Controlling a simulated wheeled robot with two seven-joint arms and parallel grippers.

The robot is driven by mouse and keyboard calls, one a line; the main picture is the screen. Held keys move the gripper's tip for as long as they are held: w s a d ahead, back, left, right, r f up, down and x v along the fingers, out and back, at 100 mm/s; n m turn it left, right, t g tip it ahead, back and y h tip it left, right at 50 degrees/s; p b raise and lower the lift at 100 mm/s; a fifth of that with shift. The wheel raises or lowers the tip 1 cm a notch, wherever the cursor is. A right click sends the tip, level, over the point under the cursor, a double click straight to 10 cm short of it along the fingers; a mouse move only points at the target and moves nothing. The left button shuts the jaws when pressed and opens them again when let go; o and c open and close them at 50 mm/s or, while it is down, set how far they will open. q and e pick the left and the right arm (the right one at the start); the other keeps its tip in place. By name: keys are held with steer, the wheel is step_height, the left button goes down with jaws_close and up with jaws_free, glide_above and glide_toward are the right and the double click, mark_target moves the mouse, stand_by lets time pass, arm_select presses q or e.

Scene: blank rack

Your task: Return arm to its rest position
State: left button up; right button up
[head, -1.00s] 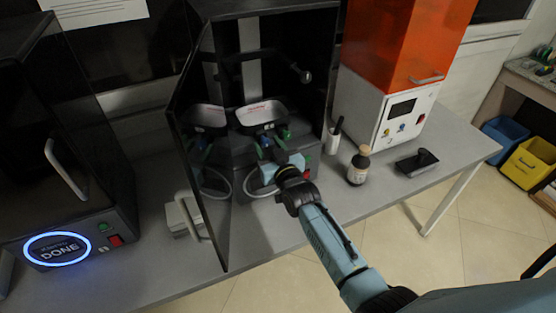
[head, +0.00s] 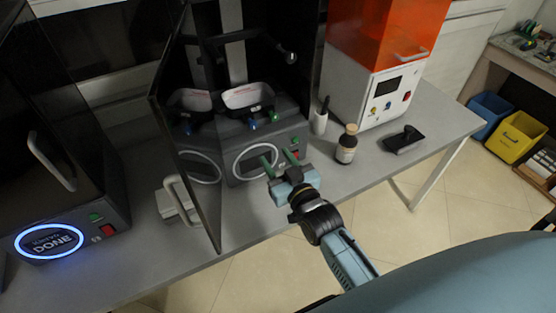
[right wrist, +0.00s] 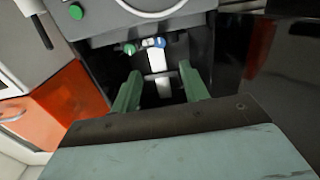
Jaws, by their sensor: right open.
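My right gripper (head: 278,161) is open, with its two green fingers apart and nothing between them. It is over the front edge of the grey table, just in front of the open black cabinet (head: 267,133). In the right wrist view the open fingers (right wrist: 161,80) point toward the cabinet front. A white tray (head: 248,95) sits inside the cabinet, apart from the gripper, with blue and green knobs below its front. My left gripper is not in view.
The cabinet's dark door (head: 190,145) stands open to the left. A closed black machine (head: 60,130) with a lit "DONE" ring is at far left. A brown bottle (head: 347,145), a white cup (head: 320,120), a black block (head: 404,139) and an orange-topped machine (head: 382,40) stand to the right.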

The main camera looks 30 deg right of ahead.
steer(key=shift+f, duration=0.1)
stand_by(0.3)
steer(key=s+f+n+g, duration=0.1)
steer(key=s+f+g, duration=0.1)
steer(key=s+g, duration=0.8)
steer(key=s+f+g, duration=0.2)
steer(key=s+g, duration=0.2)
steer(key=s, duration=1.2)
step_height(320, 180, down, 26)
steer(key=g+b, duration=0.2)
steer(key=b, duration=0.1)
steer(key=s+d+f+b, duration=0.1)
steer(key=s+f, duration=0.7)
steer(key=f, duration=0.1)
steer(key=s+d+f+g+b, duration=0.1)
steer(key=s+d+f, duration=0.1)
steer(key=s+f, duration=0.7)
steer(key=shift+s+d+f+n+h, duration=0.25)
steer(key=shift+s+f+n+h, duration=0.05)
steer(key=shift+f, duration=0.35)
